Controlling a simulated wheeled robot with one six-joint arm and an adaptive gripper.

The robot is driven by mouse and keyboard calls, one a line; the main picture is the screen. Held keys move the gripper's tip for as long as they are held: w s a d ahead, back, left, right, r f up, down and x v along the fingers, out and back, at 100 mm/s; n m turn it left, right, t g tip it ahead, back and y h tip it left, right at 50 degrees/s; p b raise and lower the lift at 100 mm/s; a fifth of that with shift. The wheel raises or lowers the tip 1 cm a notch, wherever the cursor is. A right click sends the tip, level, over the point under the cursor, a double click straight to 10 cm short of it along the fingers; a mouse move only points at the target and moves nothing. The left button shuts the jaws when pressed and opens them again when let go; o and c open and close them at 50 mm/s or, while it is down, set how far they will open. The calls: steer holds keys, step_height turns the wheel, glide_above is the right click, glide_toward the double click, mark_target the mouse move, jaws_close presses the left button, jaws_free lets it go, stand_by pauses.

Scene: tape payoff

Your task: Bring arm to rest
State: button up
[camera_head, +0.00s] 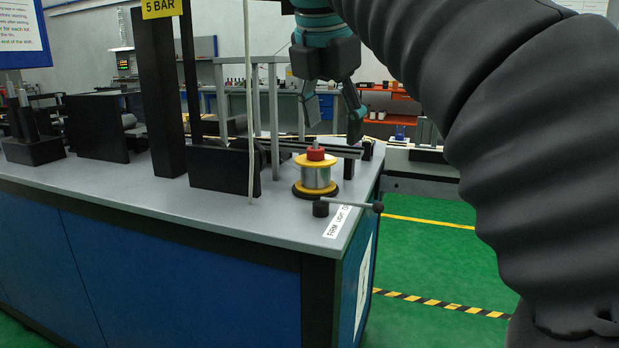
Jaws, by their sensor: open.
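My gripper (335,112) hangs from the end of my dark arm, above the far right part of the grey bench top (222,212). Its two fingers point down and stand apart, with nothing seen between them. Below and a little left of it, a spool (316,176) with yellow flanges and a silver winding sits upright on a black base, with a red cap (316,154) on top. The gripper appears apart from the spool. My arm arches across the right side of the view.
A lever handle with a black knob (377,207) sticks out at the bench's right corner, beside a white label (337,222). Black posts and blocks (225,168) and a thin upright tube (250,110) stand left of the spool. Green floor with a striped line (440,304) lies right.

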steer(key=s+d+f+m, duration=0.4)
steer(key=s+f+m, duration=0.1)
steer(key=f+m, duration=0.4)
steer(key=s+d+f+m+y, duration=0.1)
steer(key=s+d+f+m, duration=0.3)
steer(key=f+m, duration=0.5)
steer(key=s+d+f+m+t, duration=0.1)
steer(key=s+d+f+m, duration=0.3)
steer(key=f, duration=1.2)
steer(key=s+m, duration=0.3)
steer(key=m, duration=0.2)
steer(key=shift+d+f, duration=0.3)
steer(key=shift+f, duration=0.05)
